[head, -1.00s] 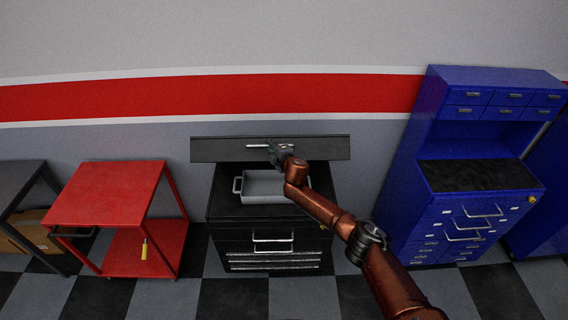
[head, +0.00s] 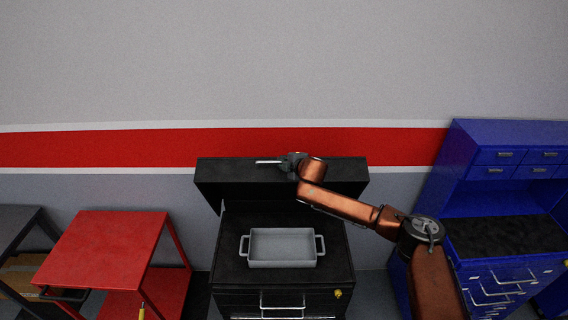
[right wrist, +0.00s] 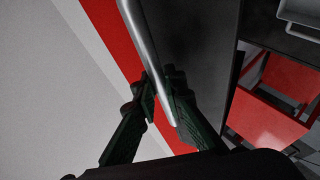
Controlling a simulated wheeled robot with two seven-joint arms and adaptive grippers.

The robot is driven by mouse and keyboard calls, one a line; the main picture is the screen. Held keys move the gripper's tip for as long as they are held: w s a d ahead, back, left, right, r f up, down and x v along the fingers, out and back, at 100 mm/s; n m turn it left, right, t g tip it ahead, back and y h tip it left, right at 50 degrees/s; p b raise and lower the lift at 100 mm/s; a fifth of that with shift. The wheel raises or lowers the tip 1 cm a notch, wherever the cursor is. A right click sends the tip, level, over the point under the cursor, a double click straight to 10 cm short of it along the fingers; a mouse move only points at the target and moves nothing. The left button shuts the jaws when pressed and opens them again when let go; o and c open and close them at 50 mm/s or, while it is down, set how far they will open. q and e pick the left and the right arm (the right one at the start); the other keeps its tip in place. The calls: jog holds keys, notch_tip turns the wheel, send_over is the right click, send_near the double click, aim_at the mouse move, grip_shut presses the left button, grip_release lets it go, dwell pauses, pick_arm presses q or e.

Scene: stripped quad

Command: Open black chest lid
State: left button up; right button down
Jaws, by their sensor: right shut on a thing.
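The black chest (head: 228,265) stands against the wall with its black lid (head: 225,172) raised, showing the open top. My right gripper (head: 289,162) is shut on the silver lid handle (head: 267,162) near the lid's upper edge. In the right wrist view, the gripper fingers (right wrist: 161,95) sit around the handle bar (right wrist: 140,38), beside the dark lid face (right wrist: 205,40). My left gripper is not in view.
A grey two-handled tray (head: 283,248) sits in the open chest top. A red cart (head: 105,247) stands to the left. A blue cabinet (head: 480,175) stands to the right, behind my right arm. A grey wall with a red stripe (head: 100,149) is behind.

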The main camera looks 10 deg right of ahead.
jog(key=shift+w+a+f, duration=0.1)
jog(key=shift+a+f, duration=0.05)
jog(key=shift+a, duration=0.05)
jog(key=c, duration=2.2)
grip_release()
jog(key=shift+w, duration=0.1)
jog(key=shift+o, duration=1.2)
jog(key=shift+d, duration=0.2)
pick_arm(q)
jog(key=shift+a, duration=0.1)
pick_arm(e)
jog(key=v, duration=1.2)
jog(key=shift+r, duration=0.25)
